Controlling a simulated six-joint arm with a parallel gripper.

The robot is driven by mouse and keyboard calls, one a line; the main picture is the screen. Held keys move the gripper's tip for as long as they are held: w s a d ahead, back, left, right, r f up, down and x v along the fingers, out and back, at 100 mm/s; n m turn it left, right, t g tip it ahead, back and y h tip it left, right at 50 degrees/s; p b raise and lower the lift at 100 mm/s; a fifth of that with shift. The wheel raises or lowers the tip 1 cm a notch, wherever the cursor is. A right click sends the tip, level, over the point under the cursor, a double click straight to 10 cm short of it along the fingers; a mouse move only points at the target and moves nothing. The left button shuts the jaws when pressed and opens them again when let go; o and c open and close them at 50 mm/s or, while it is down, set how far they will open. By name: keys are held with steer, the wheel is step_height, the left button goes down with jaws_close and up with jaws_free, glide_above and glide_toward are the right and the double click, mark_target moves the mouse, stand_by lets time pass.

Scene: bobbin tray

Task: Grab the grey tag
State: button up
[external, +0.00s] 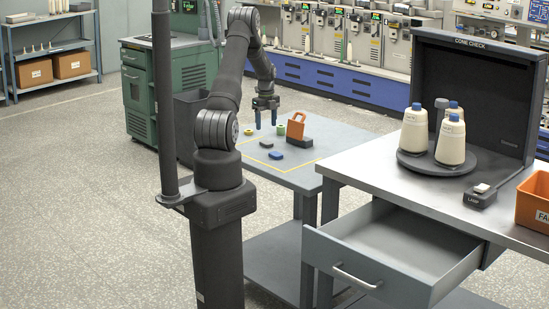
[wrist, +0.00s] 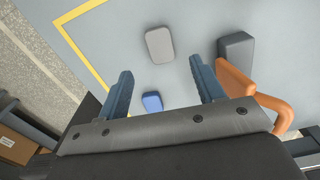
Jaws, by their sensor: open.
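The grey tag (wrist: 159,44) is a small rounded block lying flat on the grey table, seen ahead of my fingertips in the wrist view. In the external view a small dark grey block (external: 266,143) lies on the table below my gripper and appears to be the same tag. My gripper (external: 266,126) points down above the table, open and empty. In the wrist view its two blue fingers (wrist: 160,68) are wide apart and do not touch the tag.
A blue block (wrist: 152,102) lies near the tag and shows between my fingers. An orange handle (external: 297,124) on a dark base stands at the right. A yellow line (wrist: 80,50) marks the tabletop.

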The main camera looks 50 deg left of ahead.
mark_target(266, 142)
step_height(266, 142, down, 8)
steer(key=shift+a+r, duration=0.1)
steer(key=shift+r, duration=0.15)
steer(key=c, duration=1.1)
